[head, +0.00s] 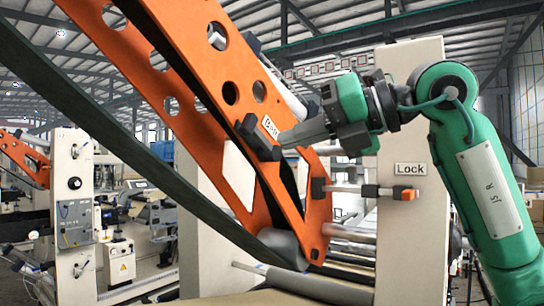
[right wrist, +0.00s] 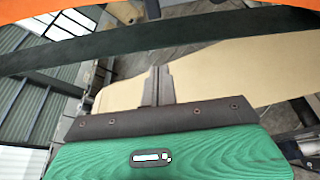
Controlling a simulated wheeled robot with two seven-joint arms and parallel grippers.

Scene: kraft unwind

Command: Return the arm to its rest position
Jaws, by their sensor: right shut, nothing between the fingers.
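My right arm (head: 485,180), green with grey joints, comes in from the right in the head view. Its elbow is raised and its forearm reaches left. My right gripper (head: 287,138) is shut and empty. Its tips are beside the dark bolt handle (head: 257,138) on the orange arm, near the "Bolt" label (head: 270,127); I cannot tell whether they touch. In the right wrist view the two grey fingers (right wrist: 157,82) are together, with a tan surface (right wrist: 225,75) behind them. My left gripper is in neither view.
The perforated orange arm (head: 215,110) slants across the middle. A pale machine post (head: 412,240) with a "Lock" label (head: 410,169) and an orange-ended lock handle (head: 403,192) stands close to my right forearm. A dark curved band (head: 100,125) crosses the left side.

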